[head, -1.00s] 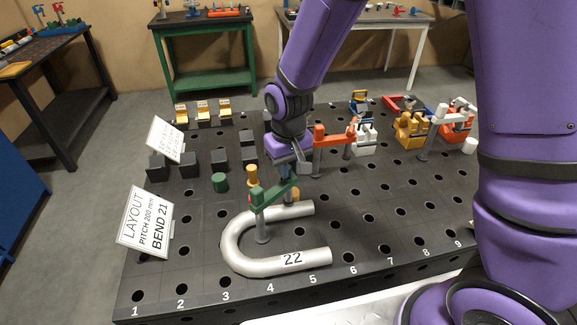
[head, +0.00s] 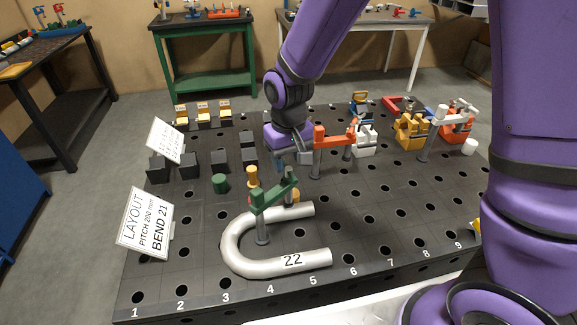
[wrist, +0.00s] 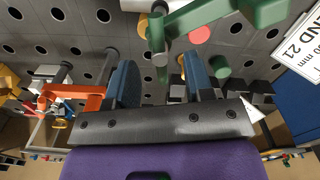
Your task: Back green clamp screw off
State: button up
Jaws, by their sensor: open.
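The green clamp (head: 272,195) stands on a grey post inside the bend of a silver U-shaped tube (head: 240,245) marked 22. The screw rod's end appears beyond the gap between the fingers. Whether the screw presses on the tube cannot be told.
An orange clamp (head: 333,137) stands close to the right of my gripper. The perforated table (head: 400,240) is bare at the front right.

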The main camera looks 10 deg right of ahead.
aim_at(289, 167)
notch_tip(289, 167, up, 8)
jog(key=shift+r, duration=0.15)
dwell(0.3)
